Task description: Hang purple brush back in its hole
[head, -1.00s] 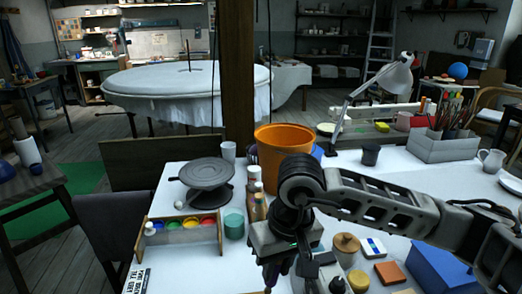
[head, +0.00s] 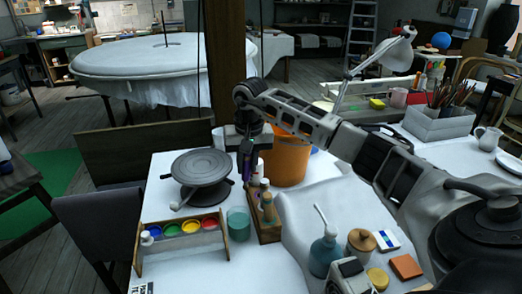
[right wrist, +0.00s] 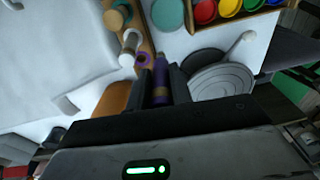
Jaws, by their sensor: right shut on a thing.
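My right gripper (head: 246,172) is shut on the purple brush (head: 247,167), holding it upright at the far end of the wooden rack (head: 267,234). In the right wrist view the purple brush (right wrist: 160,77) sits between the dark fingers (right wrist: 160,90). A purple ring (right wrist: 143,59) lies on the rack's end (right wrist: 148,47), just left of the brush. The brush appears beside this ring, not in it; its lower end is hard to see. Other pieces with a white top (right wrist: 130,45) and a tan top (right wrist: 115,18) stand in the rack. My left gripper is not in view.
A grey turntable (head: 201,168) is to the left, and a paint tray (head: 183,247) and green cup (head: 238,224) are in front. A teal bottle (head: 325,252) and a wooden jar (head: 361,243) stand at right.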

